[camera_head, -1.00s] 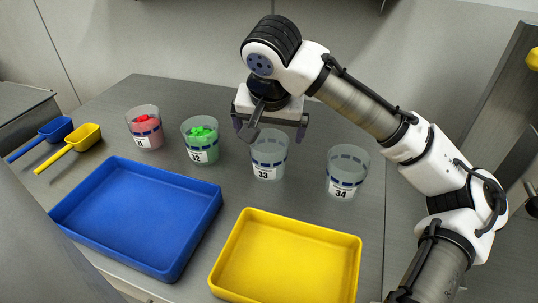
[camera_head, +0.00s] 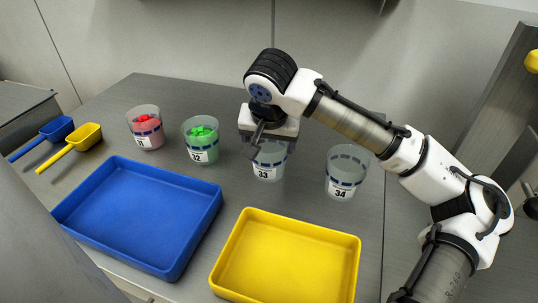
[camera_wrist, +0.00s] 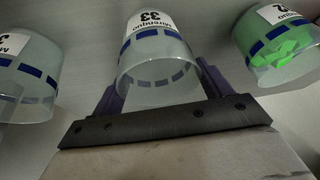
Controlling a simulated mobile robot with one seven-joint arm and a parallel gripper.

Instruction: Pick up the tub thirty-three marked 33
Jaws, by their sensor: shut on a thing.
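Tub 33 (camera_head: 267,172) is a clear, empty-looking tub with a blue dashed band and a white label marked 33. It stands upright on the grey table, third from the left in the row of tubs. My gripper (camera_head: 266,146) is down over its top and shut on it, partly hiding the rim. In the wrist view, the purple fingers of my gripper (camera_wrist: 160,88) lie on either side of tub 33 (camera_wrist: 155,60), near its rim.
Tub 34 (camera_head: 342,188) stands close on the right, and tub 32 (camera_head: 202,156) with green pieces on the left. A tub with red pieces (camera_head: 146,141) is farther left. A blue tray (camera_head: 140,225) and a yellow tray (camera_head: 247,214) lie in front. Two scoops lie far left.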

